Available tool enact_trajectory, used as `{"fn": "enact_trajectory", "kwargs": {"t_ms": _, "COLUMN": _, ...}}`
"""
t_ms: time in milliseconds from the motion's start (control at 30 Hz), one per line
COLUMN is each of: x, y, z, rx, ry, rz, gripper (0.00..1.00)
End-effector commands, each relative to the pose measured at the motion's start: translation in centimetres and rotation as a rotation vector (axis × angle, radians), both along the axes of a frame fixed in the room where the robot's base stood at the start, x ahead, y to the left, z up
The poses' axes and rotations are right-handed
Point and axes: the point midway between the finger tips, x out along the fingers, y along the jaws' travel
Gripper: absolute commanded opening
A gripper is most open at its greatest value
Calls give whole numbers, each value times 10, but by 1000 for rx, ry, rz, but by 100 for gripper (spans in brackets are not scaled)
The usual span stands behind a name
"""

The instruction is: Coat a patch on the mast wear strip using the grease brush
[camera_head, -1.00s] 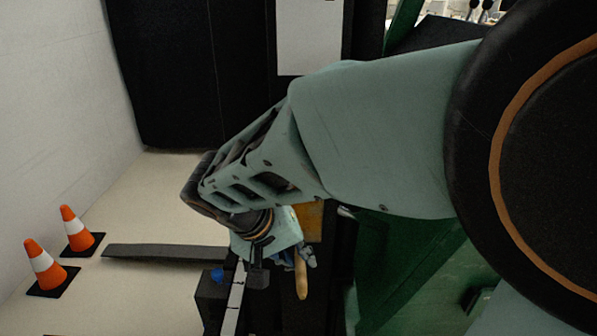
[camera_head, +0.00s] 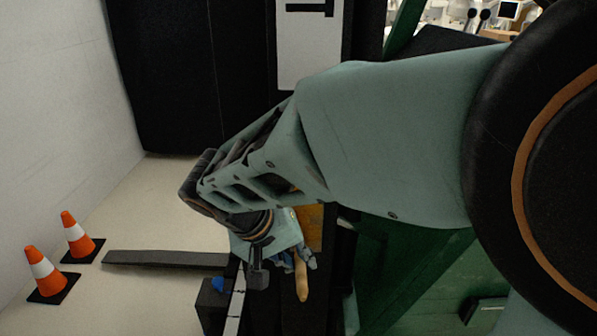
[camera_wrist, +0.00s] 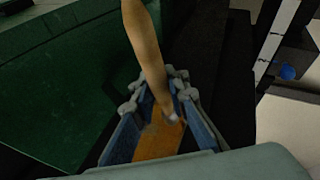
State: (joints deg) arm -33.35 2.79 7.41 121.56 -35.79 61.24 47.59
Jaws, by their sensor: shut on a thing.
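My gripper (camera_head: 301,259) is shut on the tan wooden handle of the grease brush (camera_head: 302,282). In the wrist view, the blue-grey fingers of my gripper (camera_wrist: 157,90) close around the brush handle (camera_wrist: 148,45), which runs toward the top edge. The bristles cannot be made out. A pale strip with dark marks, apparently the mast wear strip (camera_head: 234,306), stands left of my gripper and apart from the brush. It also shows at the upper right of the wrist view (camera_wrist: 270,42). No coated patch can be made out on it.
A black block with a blue piece (camera_head: 217,286) sits beside the strip. A dark fork (camera_head: 165,259) extends left toward two orange cones (camera_head: 42,270). A green body (camera_head: 415,265) is at right. An orange-brown surface (camera_wrist: 160,143) lies behind the fingers.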

Motion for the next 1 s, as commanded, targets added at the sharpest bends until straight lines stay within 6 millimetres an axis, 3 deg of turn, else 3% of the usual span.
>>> {"fn": "enact_trajectory", "kwargs": {"t_ms": 167, "x": 0, "y": 0, "z": 10, "rx": 0, "ry": 0, "rz": -1, "gripper": 0}}
{"fn": "enact_trajectory", "kwargs": {"t_ms": 667, "x": 0, "y": 0, "z": 12, "rx": 0, "ry": 1, "rz": 0, "gripper": 0}}
{"fn": "enact_trajectory", "kwargs": {"t_ms": 1000, "x": 1, "y": 0, "z": 29, "rx": 0, "ry": 0, "rz": 0, "gripper": 0}}
